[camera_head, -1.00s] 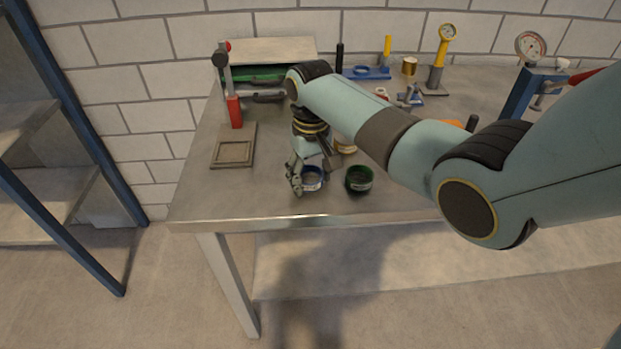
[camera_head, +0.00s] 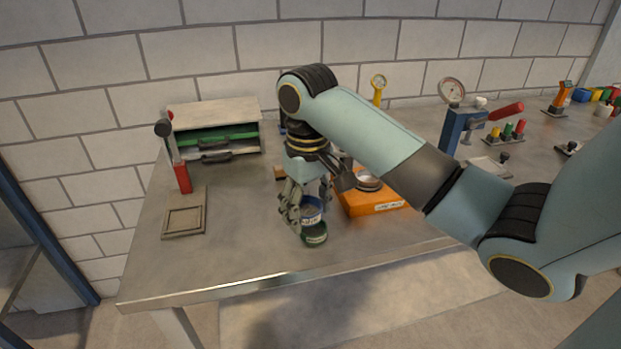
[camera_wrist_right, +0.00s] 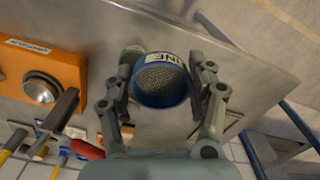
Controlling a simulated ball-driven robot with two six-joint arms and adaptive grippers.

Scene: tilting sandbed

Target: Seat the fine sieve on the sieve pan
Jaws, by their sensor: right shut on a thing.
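A dark green round vessel, which looks like the sieve pan (camera_head: 314,236), stands on the bench just below the sieve in the head view. It is partly hidden behind the sieve in the wrist view (camera_wrist_right: 131,52). I cannot tell whether the two touch. My left gripper is not in view.
An orange box with a round metal dish (camera_head: 375,204) stands close right of the gripper. A drawer cabinet (camera_head: 216,130) stands behind. The bench front is clear.

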